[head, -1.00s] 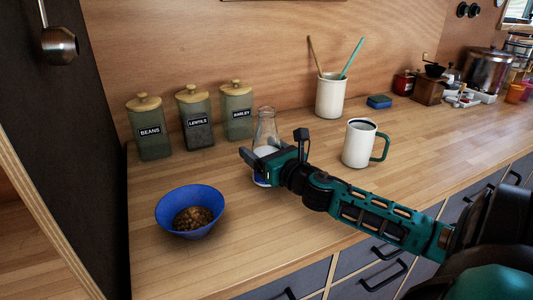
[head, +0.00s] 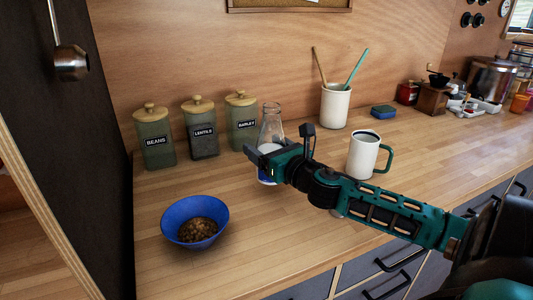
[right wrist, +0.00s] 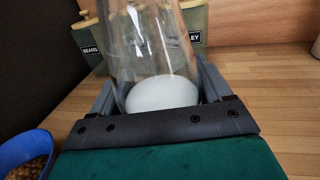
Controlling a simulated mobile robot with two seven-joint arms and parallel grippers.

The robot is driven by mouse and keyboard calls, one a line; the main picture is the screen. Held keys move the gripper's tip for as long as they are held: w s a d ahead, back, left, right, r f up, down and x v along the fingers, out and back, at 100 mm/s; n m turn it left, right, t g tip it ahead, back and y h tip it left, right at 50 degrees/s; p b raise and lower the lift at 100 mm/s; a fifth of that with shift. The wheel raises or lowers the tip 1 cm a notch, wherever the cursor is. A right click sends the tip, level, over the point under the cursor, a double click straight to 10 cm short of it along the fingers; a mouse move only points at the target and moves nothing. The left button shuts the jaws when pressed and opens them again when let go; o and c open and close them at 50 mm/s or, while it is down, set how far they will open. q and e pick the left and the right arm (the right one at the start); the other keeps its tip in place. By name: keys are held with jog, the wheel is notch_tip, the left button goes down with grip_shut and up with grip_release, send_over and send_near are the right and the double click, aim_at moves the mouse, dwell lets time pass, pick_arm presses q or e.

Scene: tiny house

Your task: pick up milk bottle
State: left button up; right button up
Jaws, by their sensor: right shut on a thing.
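The milk bottle (head: 271,125) is clear glass with white milk in its lower part, upright over the wooden counter. My right gripper (head: 262,160) is shut around its lower body and partly hides it in the head view. In the right wrist view the bottle (right wrist: 150,45) stands between the two fingers of the right gripper (right wrist: 160,88), with the milk (right wrist: 162,93) near the palm. Its base is largely hidden, so any gap to the counter is hard to judge. My left gripper is not in view.
Canisters for beans (head: 154,140), lentils (head: 201,132) and barley (head: 242,122) stand behind left. A blue bowl (head: 180,212) of brown food is at front left. A white mug (head: 362,155) and a utensil crock (head: 335,107) stand right. The front middle counter is clear.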

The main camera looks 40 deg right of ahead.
notch_tip(320, 180, up, 16)
jog(key=p, duration=0.4)
jog(key=shift+r, duration=0.1)
dwell(0.4)
